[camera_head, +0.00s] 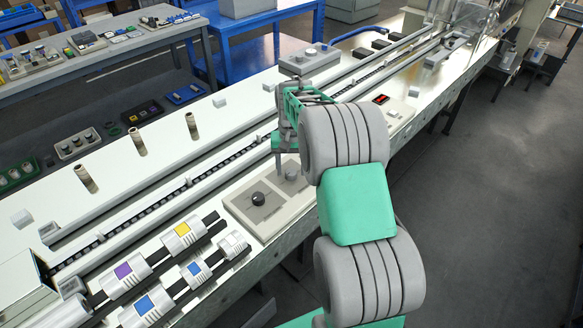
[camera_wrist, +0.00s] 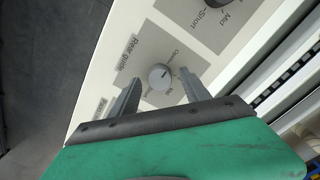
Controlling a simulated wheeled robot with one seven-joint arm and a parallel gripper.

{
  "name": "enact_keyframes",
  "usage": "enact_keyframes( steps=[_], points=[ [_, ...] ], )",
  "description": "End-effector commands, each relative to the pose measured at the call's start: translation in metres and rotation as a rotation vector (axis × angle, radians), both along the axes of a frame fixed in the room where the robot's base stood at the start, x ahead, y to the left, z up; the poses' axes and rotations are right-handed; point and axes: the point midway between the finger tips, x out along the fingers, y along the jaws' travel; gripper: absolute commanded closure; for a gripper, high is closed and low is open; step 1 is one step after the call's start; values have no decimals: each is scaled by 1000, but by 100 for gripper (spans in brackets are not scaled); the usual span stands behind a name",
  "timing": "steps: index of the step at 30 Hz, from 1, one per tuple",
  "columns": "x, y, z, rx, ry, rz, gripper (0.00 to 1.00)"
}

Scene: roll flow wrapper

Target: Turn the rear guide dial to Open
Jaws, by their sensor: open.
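The rear guide dial (camera_wrist: 160,76) is a round grey knob with a dark pointer line, on a grey plate labelled "Rear guide" in the wrist view. Its setting marks are partly hidden and I cannot tell which one the pointer is at. In the head view the grey dial (camera_head: 291,174) shows on the beige panel (camera_head: 240,212), beside a black knob (camera_head: 258,198). My gripper (camera_wrist: 159,92) is open, with one finger on each side of the dial. The fingers look apart from it; I cannot tell their height. In the head view my gripper (camera_head: 290,160) is over the dial, partly hidden by my arm.
A dark knob (camera_wrist: 215,3) on the neighbouring plate shows at the top of the wrist view. Several striped rollers, such as one with a purple label (camera_head: 124,272), lie left of the panel. Conveyor rails (camera_head: 180,188) run behind it. A box with a red display (camera_head: 388,104) stands to the right.

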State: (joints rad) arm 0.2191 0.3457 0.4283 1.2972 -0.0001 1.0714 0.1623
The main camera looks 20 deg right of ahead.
Motion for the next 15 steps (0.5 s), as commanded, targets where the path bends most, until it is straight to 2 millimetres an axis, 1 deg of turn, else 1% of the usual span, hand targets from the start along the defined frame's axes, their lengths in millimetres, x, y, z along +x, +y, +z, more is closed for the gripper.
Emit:
enact_keyframes(
  steps=[9, 12, 15],
  points=[
    [2, 0, 59, -1, -6, 1, 45],
    [2, 0, 71, -1, -5, 1, 45],
    [1, 0, 75, 0, -3, 1, 45]
  ],
)
